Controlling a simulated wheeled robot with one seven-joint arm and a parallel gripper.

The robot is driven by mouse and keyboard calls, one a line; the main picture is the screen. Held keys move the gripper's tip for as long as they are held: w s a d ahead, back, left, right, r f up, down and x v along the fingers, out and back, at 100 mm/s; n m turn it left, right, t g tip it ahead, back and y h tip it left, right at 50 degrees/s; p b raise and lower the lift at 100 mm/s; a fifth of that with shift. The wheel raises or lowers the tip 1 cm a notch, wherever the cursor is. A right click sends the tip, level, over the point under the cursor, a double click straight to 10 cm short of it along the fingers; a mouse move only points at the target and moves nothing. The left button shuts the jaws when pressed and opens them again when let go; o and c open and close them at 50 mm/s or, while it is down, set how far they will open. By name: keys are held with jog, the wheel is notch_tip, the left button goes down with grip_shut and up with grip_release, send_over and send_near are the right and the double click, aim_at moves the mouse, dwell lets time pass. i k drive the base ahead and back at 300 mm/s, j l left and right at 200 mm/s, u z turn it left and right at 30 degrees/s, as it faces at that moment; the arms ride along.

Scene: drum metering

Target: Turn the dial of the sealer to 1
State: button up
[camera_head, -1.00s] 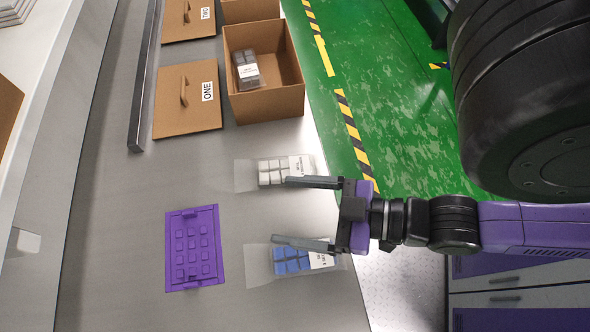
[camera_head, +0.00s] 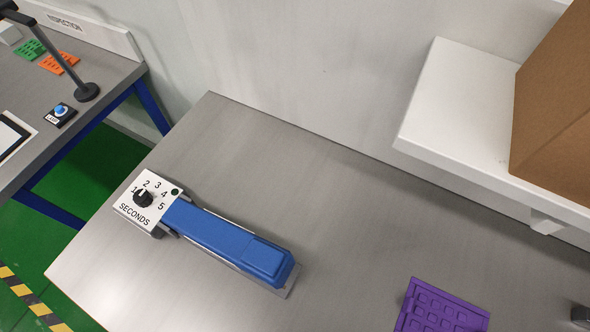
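The sealer (camera_head: 228,240) lies on the grey metal bench, with a long blue arm and a white dial plate at its left end. The plate is marked SECONDS and carries the numbers 1 to 5 around a black dial (camera_head: 143,198). The light mark on the dial points upward, near 1 and 2; it is too small to tell exactly which number it meets. My gripper is not in the current view.
A purple tray (camera_head: 440,312) lies at the bottom right. A white shelf (camera_head: 470,125) with a cardboard box (camera_head: 555,110) overhangs the bench at right. Another bench with a blue-knobbed device (camera_head: 61,111) stands at left. The bench around the sealer is clear.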

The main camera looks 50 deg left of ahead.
aim_at(142, 198)
jog(key=u, duration=1.75)
